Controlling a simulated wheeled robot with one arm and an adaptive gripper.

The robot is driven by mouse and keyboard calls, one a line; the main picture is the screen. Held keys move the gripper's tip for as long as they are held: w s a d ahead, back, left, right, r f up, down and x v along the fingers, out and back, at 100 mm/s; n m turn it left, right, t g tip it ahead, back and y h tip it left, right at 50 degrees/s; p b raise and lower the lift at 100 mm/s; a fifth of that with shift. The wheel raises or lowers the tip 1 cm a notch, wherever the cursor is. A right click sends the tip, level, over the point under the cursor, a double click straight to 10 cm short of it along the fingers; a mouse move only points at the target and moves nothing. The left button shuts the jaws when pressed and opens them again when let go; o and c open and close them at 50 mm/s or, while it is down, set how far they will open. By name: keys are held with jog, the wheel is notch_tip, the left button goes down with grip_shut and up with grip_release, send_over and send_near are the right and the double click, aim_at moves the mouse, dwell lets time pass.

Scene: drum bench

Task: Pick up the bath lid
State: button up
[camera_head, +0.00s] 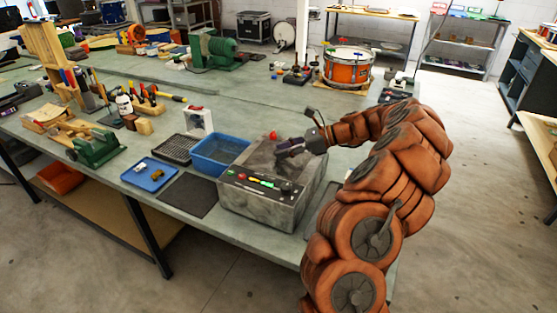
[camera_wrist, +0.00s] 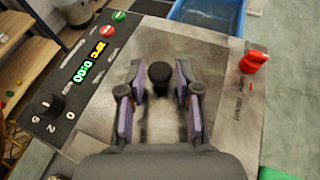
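The bath (camera_head: 255,208) is a grey metal box at the bench's front edge, with buttons and a display on its front panel. Its flat metal lid (camera_wrist: 207,62) covers the top and has a black round knob (camera_wrist: 159,72) in the middle. My gripper (camera_head: 284,150) is over the lid in the head view, pointing left. In the wrist view my gripper (camera_wrist: 160,80) is open, its two fingers on either side of the knob with a gap to each. The knob is hidden by my gripper in the head view.
A red valve handle (camera_wrist: 253,62) rises beside the lid. A blue basin (camera_head: 219,155), a black rack (camera_head: 174,148) and a blue tray (camera_head: 149,174) stand left of the bath. A drum (camera_head: 347,67) and green machine (camera_head: 215,50) are farther back. The mid-bench is fairly clear.

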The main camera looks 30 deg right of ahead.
grip_shut()
